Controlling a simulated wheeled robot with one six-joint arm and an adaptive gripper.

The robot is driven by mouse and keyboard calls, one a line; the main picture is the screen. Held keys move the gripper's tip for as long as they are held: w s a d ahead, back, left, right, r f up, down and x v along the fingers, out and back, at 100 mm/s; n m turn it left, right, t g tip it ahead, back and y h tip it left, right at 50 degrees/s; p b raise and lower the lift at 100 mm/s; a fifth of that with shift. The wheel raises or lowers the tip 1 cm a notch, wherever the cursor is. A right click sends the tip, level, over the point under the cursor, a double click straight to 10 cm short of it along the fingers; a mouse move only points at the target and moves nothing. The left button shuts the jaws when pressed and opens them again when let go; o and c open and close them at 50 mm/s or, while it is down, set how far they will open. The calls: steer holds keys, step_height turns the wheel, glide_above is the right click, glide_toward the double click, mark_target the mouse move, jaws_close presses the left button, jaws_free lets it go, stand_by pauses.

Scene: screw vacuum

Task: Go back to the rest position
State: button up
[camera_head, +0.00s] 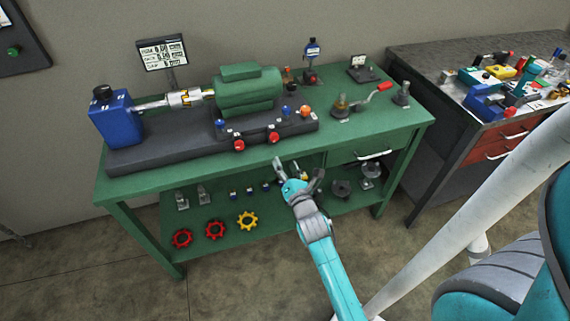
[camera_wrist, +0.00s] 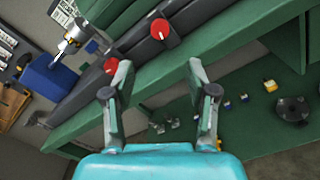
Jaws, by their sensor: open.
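My gripper (camera_head: 298,170) is in front of the green workbench (camera_head: 130,187), near its front edge and over the lower shelf area. In the wrist view its two fingers (camera_wrist: 160,98) are spread apart with nothing between them. On the bench top stands a screw vacuum assembly with a green motor (camera_head: 247,92), a silver shaft part (camera_head: 186,98) and a blue block (camera_head: 118,120) on a dark base. Red knobs (camera_head: 274,137) sit on the front of the base. They also show in the wrist view (camera_wrist: 160,28), beyond my fingers.
The lower shelf holds red and yellow handwheels (camera_head: 247,221) and several small fittings. A crank with a red handle (camera_head: 384,86) lies on the bench's right. A second dark table (camera_head: 430,58) with tools stands at the right. Open floor (camera_head: 250,285) lies in front.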

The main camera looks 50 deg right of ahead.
stand_by(0.4)
steer(key=s+a+f+m+y, duration=0.25)
steer(key=s+a+m, duration=0.25)
steer(key=s+a, duration=0.4)
steer(key=s+a+f+m+y, duration=0.25)
steer(key=s+a+m, duration=0.3)
steer(key=a, duration=0.55)
steer(key=s+a+r+m+y, duration=0.1)
steer(key=s+a+r+m, duration=0.2)
steer(key=s, duration=0.3)
steer(key=s+a+r+m+y, duration=0.2)
steer(key=s+a+r+m, duration=0.1)
steer(key=s, duration=0.3)
steer(key=s+a+r+m+y, duration=0.2)
steer(key=s+a+m, duration=0.1)
steer(key=s+m, duration=0.2)
steer(key=shift+s+a+r+m, duration=0.15)
steer(key=shift+s+r+m, duration=0.25)
steer(key=shift+s, duration=0.3)
stand_by(1.6)
